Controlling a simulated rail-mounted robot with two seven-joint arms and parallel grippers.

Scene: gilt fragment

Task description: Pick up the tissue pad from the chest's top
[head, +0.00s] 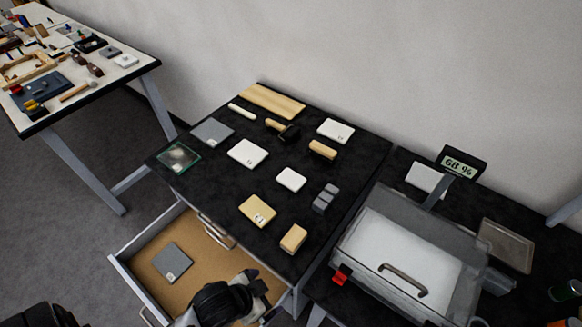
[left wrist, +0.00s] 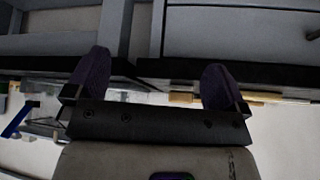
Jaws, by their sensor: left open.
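The chest's black top (head: 215,185) carries several flat pads. Three are white: a larger one (head: 248,152) left of centre, one (head: 335,130) at the back right, and a smaller plain one (head: 291,179) near the middle. I cannot tell for certain which is the tissue pad. My left gripper (head: 250,288) is low at the front of the chest, by the open drawer, apart from the pads. In the left wrist view its two dark fingers (left wrist: 157,85) stand wide apart with nothing between them. My right gripper is not in view.
An open drawer (head: 140,240) holds a grey pad (head: 173,262). A tan pad (head: 257,211), a tan block (head: 293,238) and grey blocks (head: 325,198) lie near the top's front and right. A clear case (head: 400,255) stands at right; a cluttered table (head: 110,75) is at left.

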